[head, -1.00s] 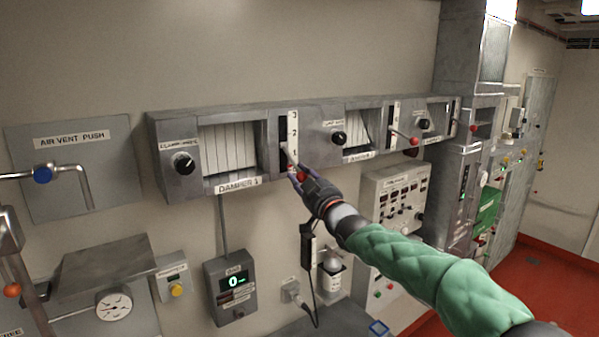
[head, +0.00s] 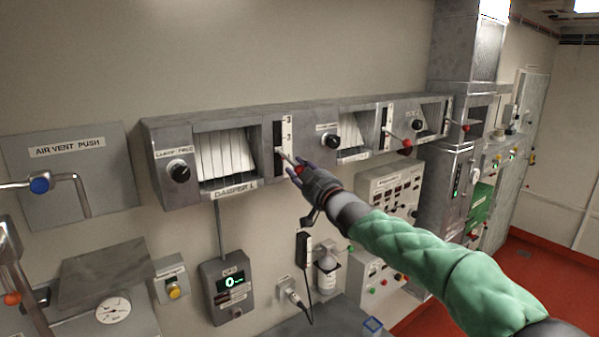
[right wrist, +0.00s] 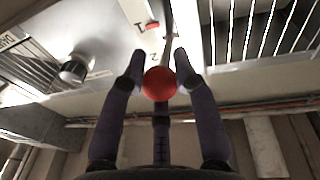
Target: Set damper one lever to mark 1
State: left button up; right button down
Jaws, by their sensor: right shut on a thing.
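The damper one lever is a thin rod with a red ball knob (head: 299,169). It comes out of the dark slot beside a white scale strip (head: 287,132), right of the damper one slats (head: 222,154). The rod meets the slot below the middle mark, near the lower part of the scale; the lowest mark is hard to make out behind lever and fingers. My right gripper (head: 301,171) is shut on the red knob. In the right wrist view the knob (right wrist: 160,83) sits between its dark fingers. My left gripper is not in view.
To the right on the same housing are two more dampers with red-knobbed levers (head: 405,147) (head: 466,127) and black dials (head: 332,141). Below are a small display box (head: 231,284) and a bottle (head: 327,272). An air vent panel (head: 70,165) is at left.

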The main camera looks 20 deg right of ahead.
jog(key=shift+r, duration=0.25)
jog(key=c, duration=0.9)
grip_release()
jog(key=shift+c, duration=0.2)
jog(key=shift+f, duration=0.15)
jog(key=v, duration=1.2)
jog(key=shift+f, duration=0.1)
